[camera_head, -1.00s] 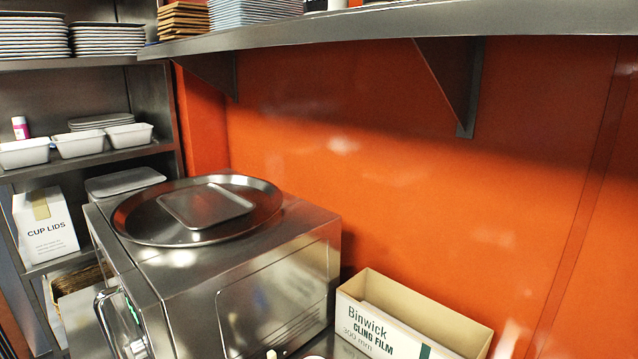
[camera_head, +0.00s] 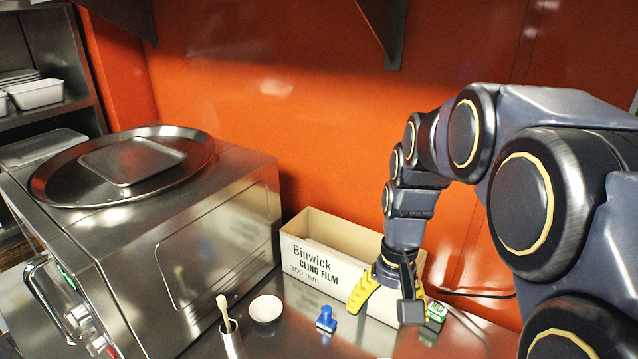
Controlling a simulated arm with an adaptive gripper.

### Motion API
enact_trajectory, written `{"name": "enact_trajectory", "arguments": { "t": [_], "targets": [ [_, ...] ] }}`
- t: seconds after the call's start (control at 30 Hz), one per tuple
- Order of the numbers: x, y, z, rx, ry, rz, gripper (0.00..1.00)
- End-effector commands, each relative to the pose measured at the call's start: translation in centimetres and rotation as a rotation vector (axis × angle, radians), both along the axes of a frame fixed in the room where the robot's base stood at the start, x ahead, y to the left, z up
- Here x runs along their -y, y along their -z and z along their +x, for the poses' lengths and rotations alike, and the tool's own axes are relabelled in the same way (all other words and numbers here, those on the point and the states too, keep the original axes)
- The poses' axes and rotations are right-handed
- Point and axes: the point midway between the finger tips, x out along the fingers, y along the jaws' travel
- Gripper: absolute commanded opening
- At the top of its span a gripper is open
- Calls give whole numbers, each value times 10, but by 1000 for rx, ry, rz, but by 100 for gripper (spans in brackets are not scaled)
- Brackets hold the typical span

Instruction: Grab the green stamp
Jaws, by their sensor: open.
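My gripper (camera_head: 390,307) hangs down in front of the cling film box. Its yellow fingers are spread apart, with nothing seen between them. A small green item (camera_head: 432,327) lies on the steel counter just right of the right finger, beside or under a small green-and-white labelled piece. It is small and partly hidden, so I cannot tell for sure whether it is the green stamp. A blue stamp (camera_head: 326,319) stands on the counter left of my gripper.
The open Binwick cling film box (camera_head: 318,268) stands against the orange wall behind my gripper. A white bowl (camera_head: 266,309) and a metal cup (camera_head: 231,341) with a wooden-handled tool are left of the blue stamp. A large steel oven (camera_head: 190,240) fills the left. A black cable (camera_head: 475,294) runs at right.

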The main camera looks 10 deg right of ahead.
Motion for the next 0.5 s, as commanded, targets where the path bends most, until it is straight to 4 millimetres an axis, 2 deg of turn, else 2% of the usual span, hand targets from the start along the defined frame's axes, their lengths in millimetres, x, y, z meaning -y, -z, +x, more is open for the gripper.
{"name": "enact_trajectory", "arguments": {
  "t": [0.03, 0.2, 0.33, 0.5],
  "targets": [
    [15, 10, 19, 1, 47, 2, 70],
    [64, 41, 74, 31, 195, -1, 70],
    [108, 72, 109, 59, 310, -4, 70],
    [169, 122, 139, 90, 460, -11, 70]
  ]
}}
